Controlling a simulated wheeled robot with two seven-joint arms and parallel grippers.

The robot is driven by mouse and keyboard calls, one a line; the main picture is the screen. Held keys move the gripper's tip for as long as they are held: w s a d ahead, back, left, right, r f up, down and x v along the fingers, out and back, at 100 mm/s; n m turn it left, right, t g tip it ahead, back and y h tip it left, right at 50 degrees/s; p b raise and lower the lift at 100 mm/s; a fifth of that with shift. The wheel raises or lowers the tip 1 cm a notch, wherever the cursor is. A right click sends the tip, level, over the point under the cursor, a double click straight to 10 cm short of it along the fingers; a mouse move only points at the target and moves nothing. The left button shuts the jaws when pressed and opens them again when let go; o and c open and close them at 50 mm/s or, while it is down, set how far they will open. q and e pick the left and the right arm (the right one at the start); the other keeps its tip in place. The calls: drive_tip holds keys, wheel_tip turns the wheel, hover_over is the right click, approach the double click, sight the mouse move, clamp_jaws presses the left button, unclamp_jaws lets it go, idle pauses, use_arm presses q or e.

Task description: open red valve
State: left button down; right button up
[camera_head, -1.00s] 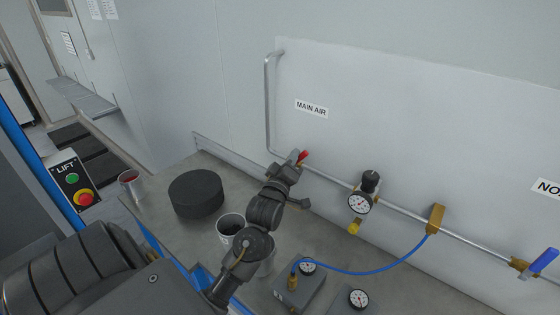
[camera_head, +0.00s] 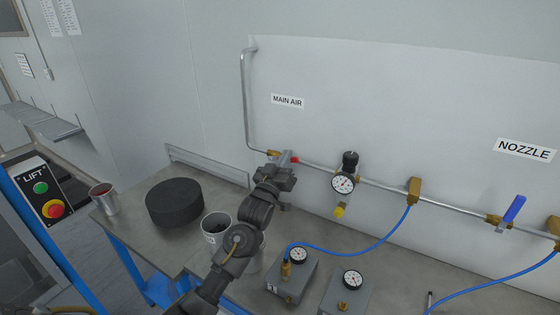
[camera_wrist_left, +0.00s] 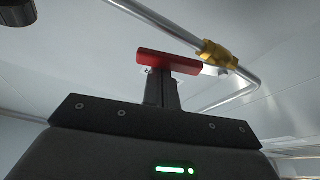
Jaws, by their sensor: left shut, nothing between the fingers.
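The red valve handle (camera_head: 290,160) is on the metal pipe below the MAIN AIR label. Part of it is hidden behind my left gripper (camera_head: 281,159). In the left wrist view the red handle (camera_wrist_left: 168,61) lies crosswise just beyond the fingertips, and the brass valve body (camera_wrist_left: 219,54) is to its right on the pipe. My left gripper is shut and empty, with its closed fingers (camera_wrist_left: 161,88) at or very near the handle; I cannot tell whether they touch. My right gripper does not show.
A pressure gauge (camera_head: 343,184) and a blue-handled valve (camera_head: 513,210) are further right on the pipe. A black round block (camera_head: 173,202), a white cup (camera_head: 217,226) and two grey gauge boxes (camera_head: 291,279) (camera_head: 346,294) stand on the bench. A blue hose (camera_head: 360,253) crosses it.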

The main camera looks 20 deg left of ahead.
use_arm(q)
drive_tip(key=shift+s+f+m+h+b, duration=0.2)
drive_tip(key=shift+f+m+h+b, duration=0.2)
drive_tip(key=shift+f+m+h, duration=0.55)
drive_tip(key=shift+d+m+y, duration=0.1)
drive_tip(key=shift+m+y, duration=0.25)
wheel_tip(320, 180, up, 4)
drive_tip(key=p, duration=0.4)
drive_tip(key=b+v, duration=0.4)
drive_tip(key=v, duration=0.6)
